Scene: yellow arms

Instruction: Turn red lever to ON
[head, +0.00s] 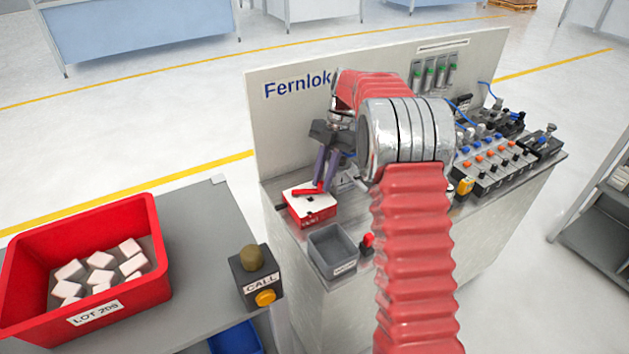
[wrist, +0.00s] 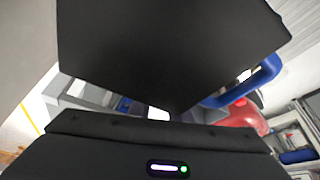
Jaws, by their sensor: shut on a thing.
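The red lever (head: 303,191) lies across the top of a red and white switch box (head: 311,210) at the left end of the workbench. My gripper (head: 322,186) reaches down from above. Its two dark fingers are close together at the right end of the lever and appear shut on it. The fingertips hide part of the lever. The ON marking is too small to read. In the wrist view, dark parts of my own gripper fill most of the picture and the lever cannot be made out.
A grey open bin (head: 335,251) stands in front of the switch box, with a small red button (head: 367,241) beside it. The Fernlok back panel (head: 284,122) rises behind. Valves and fittings (head: 500,158) crowd the right. A CALL box (head: 257,279) and red crate (head: 150,226) stand left.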

